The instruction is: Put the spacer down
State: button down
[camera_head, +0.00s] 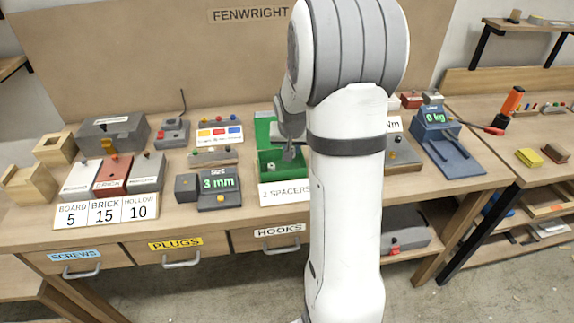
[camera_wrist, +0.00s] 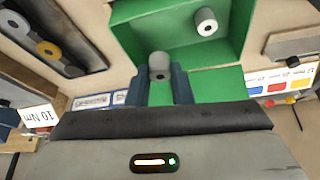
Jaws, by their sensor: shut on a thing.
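My gripper (camera_wrist: 159,82) is shut on a grey cylindrical spacer (camera_wrist: 159,62) with a hole in its end, held between the dark blue fingertips. The held spacer shows against the green bin (camera_wrist: 125,22) in the wrist view; I cannot tell whether it touches the bin. A second spacer (camera_wrist: 206,22) lies inside that bin. In the head view the green bin (camera_head: 264,166) stands behind a label reading "SPACERS" (camera_head: 284,192). My gripper (camera_head: 290,150) is at the bin there, and my arm hides the bin's right side.
Left of the bin are a gauge reading 3 mm (camera_head: 219,190) and a board of coloured labels (camera_head: 219,134). A scale reading 0 kg (camera_head: 436,118) stands to the right. A dark tray with rings (camera_wrist: 48,40) shows in the wrist view. The bench's front edge has labelled drawers.

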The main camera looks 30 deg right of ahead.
jog(key=shift+f, duration=2.75)
jog(key=shift+f, duration=0.2)
jog(key=c, duration=1.6)
grip_release()
jog(key=shift+o, duration=0.2)
jog(key=shift+r, duration=0.1)
jog(key=shift+r, duration=0.1)
